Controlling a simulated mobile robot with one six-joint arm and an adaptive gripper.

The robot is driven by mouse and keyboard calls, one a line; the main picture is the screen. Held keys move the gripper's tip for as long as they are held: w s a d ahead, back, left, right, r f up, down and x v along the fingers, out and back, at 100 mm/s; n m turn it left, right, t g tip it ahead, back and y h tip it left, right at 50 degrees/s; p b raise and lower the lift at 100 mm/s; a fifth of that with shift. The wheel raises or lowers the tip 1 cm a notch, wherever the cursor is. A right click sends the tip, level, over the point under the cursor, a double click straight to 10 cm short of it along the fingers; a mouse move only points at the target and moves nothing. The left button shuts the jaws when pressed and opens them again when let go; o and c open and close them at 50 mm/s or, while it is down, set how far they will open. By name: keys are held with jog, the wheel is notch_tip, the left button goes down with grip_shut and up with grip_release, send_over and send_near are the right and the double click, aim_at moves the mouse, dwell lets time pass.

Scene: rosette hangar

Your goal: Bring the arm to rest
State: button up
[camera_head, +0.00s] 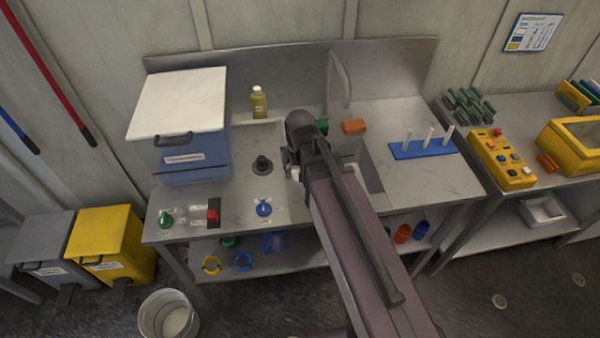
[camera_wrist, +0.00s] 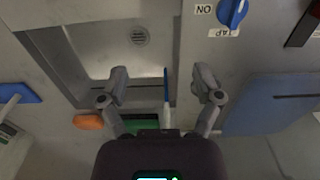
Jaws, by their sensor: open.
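My gripper (camera_wrist: 162,82) is open, its two fingers spread wide in the wrist view. In the head view my arm reaches over the bench to the sink (camera_head: 372,178) and largely hides the gripper. In the wrist view the sink floor with its round drain (camera_wrist: 140,37) lies below the fingers. A thin blue and white thing (camera_wrist: 166,100) shows between the fingers; neither finger appears to touch it.
An orange sponge (camera_head: 354,126) and a blue rack with white pegs (camera_head: 423,149) stand right of my arm. A blue box with a white lid (camera_head: 190,150), a yellow bottle (camera_head: 259,102) and a blue tap knob (camera_head: 264,207) are on the left. A curved faucet (camera_head: 340,80) rises behind the sink.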

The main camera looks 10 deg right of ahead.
jog(key=shift+d, duration=0.1)
dwell(0.3)
jog(key=s+d+f+b, duration=0.1)
jog(key=s+d, duration=0.3)
jog(key=d, duration=0.3)
jog(key=shift+f+b, duration=0.3)
